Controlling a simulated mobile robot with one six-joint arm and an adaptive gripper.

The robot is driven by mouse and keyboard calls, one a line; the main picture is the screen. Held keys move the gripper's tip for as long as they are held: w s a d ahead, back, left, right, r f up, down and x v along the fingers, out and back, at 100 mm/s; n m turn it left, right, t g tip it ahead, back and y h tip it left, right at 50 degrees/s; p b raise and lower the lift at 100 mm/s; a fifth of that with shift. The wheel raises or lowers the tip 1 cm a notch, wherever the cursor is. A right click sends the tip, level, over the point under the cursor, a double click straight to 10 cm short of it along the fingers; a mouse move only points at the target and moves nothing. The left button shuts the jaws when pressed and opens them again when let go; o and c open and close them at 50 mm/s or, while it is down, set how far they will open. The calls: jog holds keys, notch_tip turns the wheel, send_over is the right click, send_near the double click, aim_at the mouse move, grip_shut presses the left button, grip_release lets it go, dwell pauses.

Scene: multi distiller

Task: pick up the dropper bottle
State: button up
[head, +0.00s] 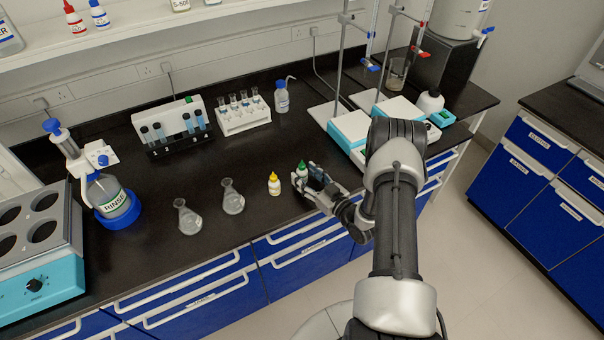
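Two small dropper-type bottles stand near the front edge of the bench in the head view. One has a green cap (302,168), the other a yellow cap (274,184). I cannot tell from the picture which one the task means. My gripper (306,183) reaches in from the right, low over the bench, with its fingertips at the green-capped bottle. The fingers hide part of that bottle's lower body. I cannot tell whether they touch it or are closed on it. The yellow-capped bottle stands upright, just left of the gripper and apart from it.
Two glass flasks (233,199) (188,218) stand to the left. Behind are a rack of tubes (243,120) and a wash bottle (282,98). Stands with teal-edged plates (351,128) are at the back right. The black bench (230,160) is clear between the flasks and the racks.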

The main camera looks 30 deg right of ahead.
jog(key=c, duration=0.7)
